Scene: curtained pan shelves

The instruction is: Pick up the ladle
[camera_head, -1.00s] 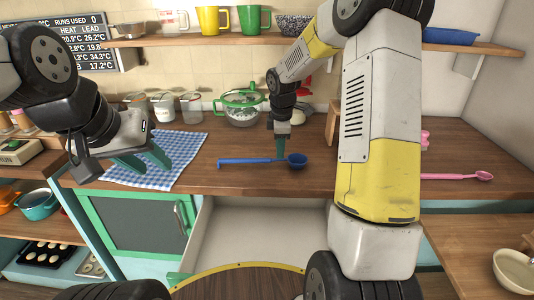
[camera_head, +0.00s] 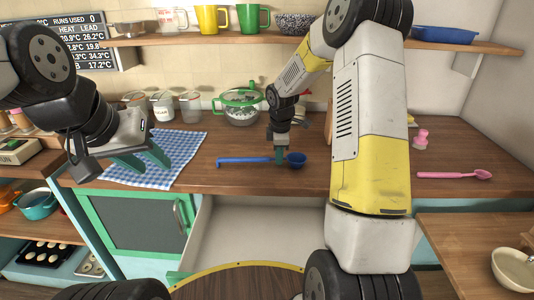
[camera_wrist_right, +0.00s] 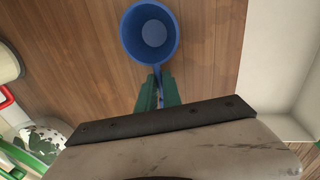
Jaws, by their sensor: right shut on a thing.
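A blue ladle (camera_head: 240,160) lies along the front of the wooden counter, its bowl to the right and its handle to the left. In the right wrist view its round bowl (camera_wrist_right: 151,40) is just beyond the fingertips. My right gripper (camera_head: 281,157) points down and is shut on the ladle's handle close to the bowl. Its green fingers (camera_wrist_right: 158,92) sit on both sides of the handle; most of the handle is hidden in that view. My left gripper (camera_head: 143,161) is open and empty above a blue checked cloth.
The checked cloth (camera_head: 178,165) lies on the counter (camera_head: 330,178) at left. A green-handled pot (camera_head: 241,113) and several canisters stand at the back. An open drawer (camera_head: 255,235) is below the counter's front edge.

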